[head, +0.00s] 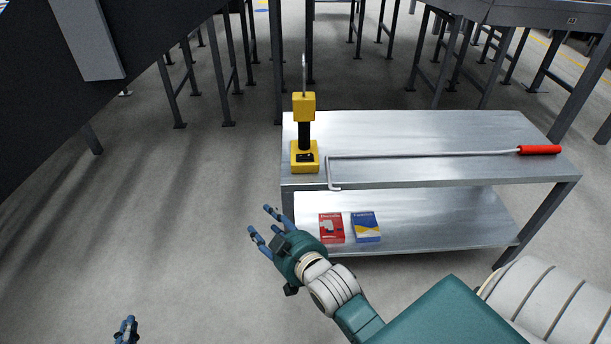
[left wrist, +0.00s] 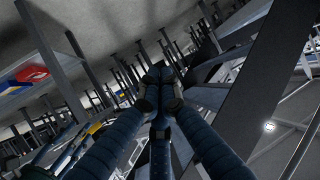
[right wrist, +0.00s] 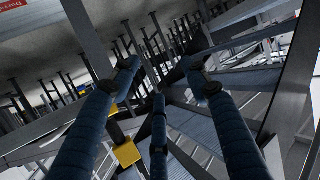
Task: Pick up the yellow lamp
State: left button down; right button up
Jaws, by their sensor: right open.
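The yellow lamp (head: 304,135) stands upright on the left end of the metal cart's top shelf. It has a yellow base, a black stem, a yellow head and a thin hook on top. My right gripper (head: 263,228) is open and empty, left of the cart and nearer to me than the lamp. In the right wrist view, yellow parts that look like the lamp (right wrist: 126,154) show beyond the spread fingers. My left gripper (head: 126,330) is low at the bottom left in the head view, its fingertips together in the left wrist view (left wrist: 160,90), with nothing seen between them.
A metal rod with a red handle (head: 540,150) lies across the cart top (head: 440,125), its bent end near the lamp. A red box (head: 331,228) and a blue box (head: 366,226) are on the lower shelf. Dark structures stand around; floor left of the cart is clear.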

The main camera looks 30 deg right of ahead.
jog(key=w+d+r+m+t+h+b, duration=0.2)
jog(key=w+d+r+m+h+b, duration=0.25)
jog(key=d, duration=0.65)
jog(key=h, duration=0.2)
send_near(308, 134)
jog(key=shift+m+h, duration=0.25)
jog(key=shift+m, duration=0.2)
jog(key=x, duration=0.4)
jog(key=shift+w+a+f+b, duration=0.1)
jog(key=shift+w+f+b, duration=0.05)
jog(key=shift+f+b, duration=0.2)
jog(key=shift+w, duration=0.25)
jog(key=b+x, duration=0.2)
jog(key=x, duration=0.3)
jog(key=shift+s+r, duration=0.1)
pick_arm(q)
notch_tip(308, 134, up, 23)
jog(key=s+d+t+h, duration=0.1)
jog(key=s+t+h, duration=0.1)
jog(key=t, duration=0.8)
jog(key=shift+s+d+r+t+h, duration=0.2)
jog(key=shift+s+t+h, duration=0.2)
jog(key=shift+h, duration=0.4)
